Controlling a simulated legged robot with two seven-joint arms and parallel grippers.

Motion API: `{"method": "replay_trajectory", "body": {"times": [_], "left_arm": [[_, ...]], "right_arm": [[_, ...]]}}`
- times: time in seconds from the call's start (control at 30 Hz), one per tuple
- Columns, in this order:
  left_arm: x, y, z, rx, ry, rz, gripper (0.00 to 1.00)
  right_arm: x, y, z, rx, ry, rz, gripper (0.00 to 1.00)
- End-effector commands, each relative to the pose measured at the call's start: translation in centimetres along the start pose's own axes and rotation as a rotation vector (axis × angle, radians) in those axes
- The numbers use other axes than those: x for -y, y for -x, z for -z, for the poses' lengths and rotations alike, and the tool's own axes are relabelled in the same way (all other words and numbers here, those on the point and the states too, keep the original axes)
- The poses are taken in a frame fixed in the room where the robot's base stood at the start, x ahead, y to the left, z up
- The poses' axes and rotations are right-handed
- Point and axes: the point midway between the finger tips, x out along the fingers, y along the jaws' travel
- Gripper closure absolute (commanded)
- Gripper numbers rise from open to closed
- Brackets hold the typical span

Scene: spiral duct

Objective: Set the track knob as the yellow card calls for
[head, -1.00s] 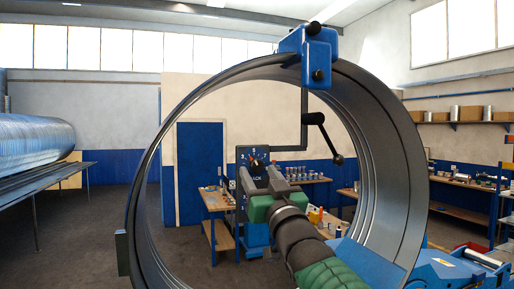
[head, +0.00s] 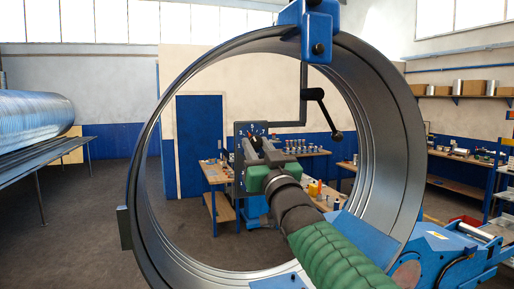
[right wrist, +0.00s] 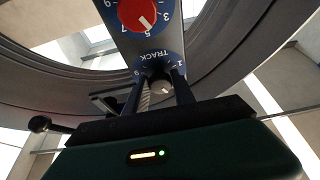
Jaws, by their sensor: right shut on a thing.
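The control panel (head: 239,129) hangs inside the big metal duct ring, with a numbered dial on its upper part. In the right wrist view it appears upside down: a red knob (right wrist: 138,14) with a white pointer near 5, the word TRACK, and a grey track knob (right wrist: 160,87) with 1 and 9 by its scale. In the head view the right gripper (head: 257,152) covers that knob. Its pointer setting cannot be read. I cannot make out a yellow card. My left gripper is out of view.
The duct ring (head: 147,190) surrounds my right arm. A blue clamp block (head: 318,30) sits on its top, and a black lever (head: 325,113) hangs beside the panel. Blue machinery (head: 450,250) stands at the lower right. Workbenches stand behind.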

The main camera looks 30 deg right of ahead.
Motion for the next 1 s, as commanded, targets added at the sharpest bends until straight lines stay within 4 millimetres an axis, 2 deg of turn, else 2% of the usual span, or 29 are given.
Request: {"method": "replay_trajectory", "body": {"times": [0.17, 0.5, 0.83, 0.87, 1.0], "left_arm": [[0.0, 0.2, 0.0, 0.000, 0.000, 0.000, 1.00], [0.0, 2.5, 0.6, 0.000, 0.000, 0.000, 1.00], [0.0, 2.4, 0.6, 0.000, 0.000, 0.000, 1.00], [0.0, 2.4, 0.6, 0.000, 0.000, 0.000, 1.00], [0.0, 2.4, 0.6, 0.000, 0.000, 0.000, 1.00]], "right_arm": [[-0.2, -0.1, 0.0, 0.001, 0.085, 0.032, 1.00], [-0.4, -0.2, 0.1, 0.003, 0.411, 0.170, 1.00], [-0.3, 0.0, -0.1, 0.003, 0.434, 0.181, 1.00], [-0.3, 0.0, -0.1, 0.003, 0.434, 0.181, 0.66], [-0.3, -0.1, -0.1, 0.002, 0.433, 0.181, 0.48]]}}
